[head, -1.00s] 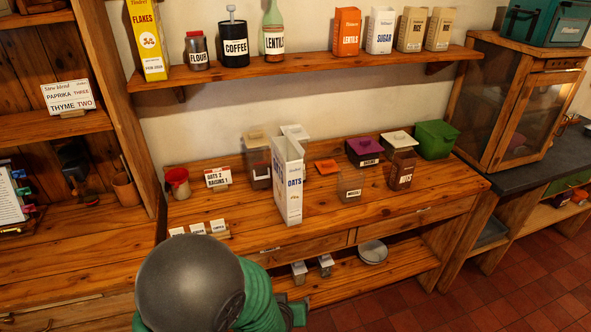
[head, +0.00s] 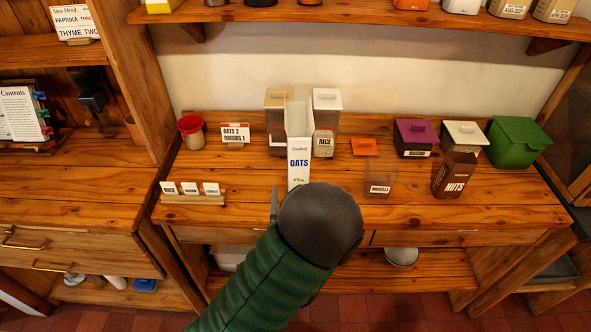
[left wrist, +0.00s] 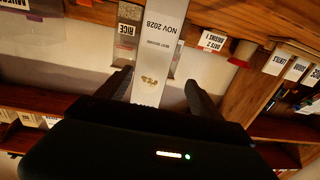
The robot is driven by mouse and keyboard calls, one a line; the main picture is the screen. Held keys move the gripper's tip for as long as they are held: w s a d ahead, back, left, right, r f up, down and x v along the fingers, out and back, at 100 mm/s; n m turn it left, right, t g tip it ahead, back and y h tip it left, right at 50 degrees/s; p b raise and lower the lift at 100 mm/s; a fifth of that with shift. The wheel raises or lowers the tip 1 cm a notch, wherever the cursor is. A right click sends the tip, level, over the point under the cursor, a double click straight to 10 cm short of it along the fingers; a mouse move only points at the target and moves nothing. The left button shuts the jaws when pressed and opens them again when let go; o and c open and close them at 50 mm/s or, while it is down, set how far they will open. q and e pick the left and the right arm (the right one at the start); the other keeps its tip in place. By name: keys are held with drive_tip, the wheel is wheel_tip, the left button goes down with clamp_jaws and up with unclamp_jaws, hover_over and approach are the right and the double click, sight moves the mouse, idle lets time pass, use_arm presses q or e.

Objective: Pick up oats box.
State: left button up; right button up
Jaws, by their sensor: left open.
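The oats box (head: 299,160) is a tall white carton with blue lettering, upright on the wooden counter, its narrow side facing me. Its top looks open. My left arm reaches up from below, and its dark rounded wrist hides the box's lower end and most of the gripper in the head view. In the left wrist view, my left gripper (left wrist: 157,82) is open, with one finger to each side of the oats box's narrow face (left wrist: 156,45). I cannot tell whether the fingers touch it. My right gripper is not in view.
Clear rice container (head: 325,125) and another canister (head: 276,120) stand close behind the box. A muesli container (head: 380,178), orange lid (head: 364,147) and nuts container (head: 455,173) are to the right. A card holder (head: 193,198) is at front left. A shelf (head: 350,17) runs above.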

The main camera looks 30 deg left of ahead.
use_arm(q)
drive_tip(key=p+x, duration=0.1)
drive_tip(key=x, duration=1.1)
drive_tip(key=shift+w+d+p, duration=0.3)
drive_tip(key=shift+w+p, duration=0.1)
drive_tip(key=shift+w, duration=0.05)
drive_tip(key=shift+s+d+r, duration=0.1)
drive_tip(key=shift+d+r, duration=0.25)
drive_tip(key=shift+d, duration=0.3)
drive_tip(key=c, duration=1.2)
drive_tip(key=shift+a+f, duration=0.1)
drive_tip(key=shift+a, duration=0.2)
drive_tip(key=c, duration=0.4)
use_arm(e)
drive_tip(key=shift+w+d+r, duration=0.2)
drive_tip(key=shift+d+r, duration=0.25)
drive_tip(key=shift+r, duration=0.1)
